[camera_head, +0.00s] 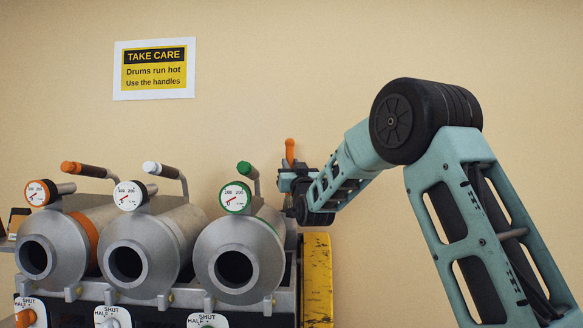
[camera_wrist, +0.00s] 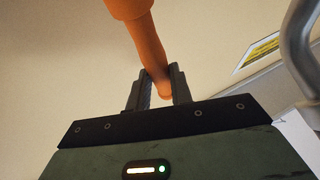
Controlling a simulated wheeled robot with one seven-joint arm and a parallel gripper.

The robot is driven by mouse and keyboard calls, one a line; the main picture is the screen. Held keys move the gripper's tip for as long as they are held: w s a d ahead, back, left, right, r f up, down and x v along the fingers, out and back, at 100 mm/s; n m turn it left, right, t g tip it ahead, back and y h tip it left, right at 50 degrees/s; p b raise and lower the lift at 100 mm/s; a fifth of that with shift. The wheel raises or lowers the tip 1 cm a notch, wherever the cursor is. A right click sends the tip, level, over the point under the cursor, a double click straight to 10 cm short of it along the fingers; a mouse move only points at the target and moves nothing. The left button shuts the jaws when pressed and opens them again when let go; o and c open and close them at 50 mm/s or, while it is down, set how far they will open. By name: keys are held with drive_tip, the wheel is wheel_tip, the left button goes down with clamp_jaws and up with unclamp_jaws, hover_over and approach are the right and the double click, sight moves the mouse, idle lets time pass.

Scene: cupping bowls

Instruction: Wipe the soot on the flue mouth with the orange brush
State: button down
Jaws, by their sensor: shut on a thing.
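My gripper (camera_head: 289,178) is behind and to the right of the right drum. In the wrist view its two dark fingers (camera_wrist: 158,88) are shut on the orange brush (camera_wrist: 147,45), near one end of its handle. The brush widens toward the top edge, where it leaves the picture; its bristles are not seen. In the head view the brush (camera_head: 290,152) stands nearly upright above the gripper. I cannot pick out a flue mouth or soot for certain in either view.
Three grey drums, left (camera_head: 60,245), middle (camera_head: 150,245) and right (camera_head: 245,245), have dark front openings, gauges and raised handles. A scuffed yellow panel (camera_head: 318,280) stands right of them. A warning sign (camera_head: 154,69) is on the wall. A metal tube (camera_wrist: 298,45) is near my gripper's right.

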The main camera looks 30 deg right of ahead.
sight(292, 148)
drive_tip(key=shift+w+d, duration=0.25)
drive_tip(key=shift+w, duration=0.1)
drive_tip(key=shift+w+d, duration=0.75)
drive_tip(key=shift+w, duration=0.35)
drive_tip(key=shift+r+p, duration=0.95)
drive_tip(key=shift+r, duration=1.6)
